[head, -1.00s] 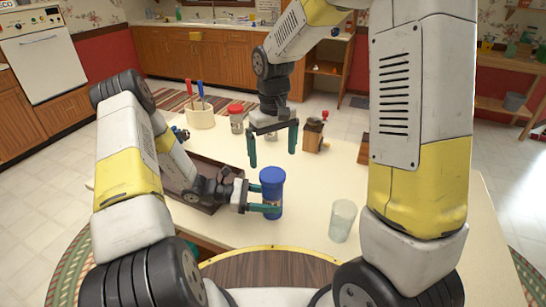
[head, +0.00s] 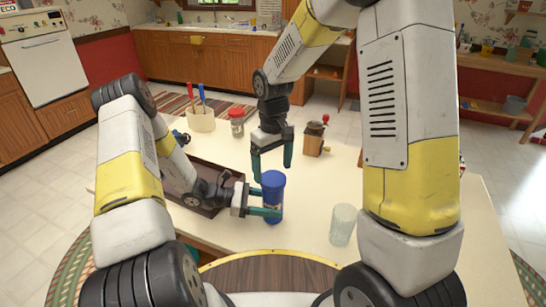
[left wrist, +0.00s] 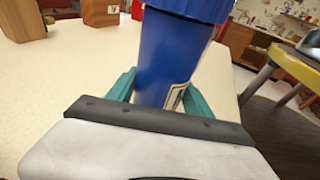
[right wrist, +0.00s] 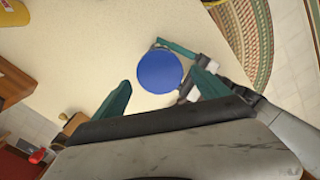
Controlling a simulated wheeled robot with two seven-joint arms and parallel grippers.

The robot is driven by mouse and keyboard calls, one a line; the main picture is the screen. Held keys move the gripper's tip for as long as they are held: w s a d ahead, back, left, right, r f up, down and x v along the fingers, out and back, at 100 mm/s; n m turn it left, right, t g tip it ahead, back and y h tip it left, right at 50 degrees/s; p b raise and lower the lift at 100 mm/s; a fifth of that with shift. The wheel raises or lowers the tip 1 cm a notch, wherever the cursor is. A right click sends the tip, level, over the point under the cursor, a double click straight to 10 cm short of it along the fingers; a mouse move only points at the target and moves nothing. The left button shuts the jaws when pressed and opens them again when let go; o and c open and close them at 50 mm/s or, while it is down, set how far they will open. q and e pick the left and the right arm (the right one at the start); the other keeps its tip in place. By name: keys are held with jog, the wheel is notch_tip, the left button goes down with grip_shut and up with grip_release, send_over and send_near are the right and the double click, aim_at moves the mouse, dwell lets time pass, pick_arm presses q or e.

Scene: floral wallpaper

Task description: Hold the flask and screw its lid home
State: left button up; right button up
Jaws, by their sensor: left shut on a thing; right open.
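The flask (head: 273,203) is a blue cylinder with a pale label, upright at the front of the table. Its blue lid (head: 273,178) sits on top; I cannot tell how tightly. My left gripper (head: 264,211) is shut around the flask body from the left, and the flask also shows between its fingers in the left wrist view (left wrist: 168,62). My right gripper (head: 272,172) is open and empty, pointing down just above and behind the lid. In the right wrist view the round lid (right wrist: 160,71) lies ahead of the open fingers, slightly right of their middle.
A clear glass (head: 342,225) stands right of the flask. A brown tray (head: 200,195) lies behind my left arm. A wooden grinder (head: 314,138), a red-lidded jar (head: 237,122) and a utensil crock (head: 200,119) stand farther back. The table between flask and glass is clear.

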aim_at(273, 178)
jog(key=shift+f, duration=1.7)
jog(key=n, duration=0.5)
jog(key=shift+n, duration=0.3)
jog(key=shift+c, duration=0.3)
jog(key=c, duration=0.9)
jog(key=m, duration=0.6)
jog(key=shift+m, duration=0.3)
jog(key=shift+c, duration=0.2)
jog(key=m, duration=0.6)
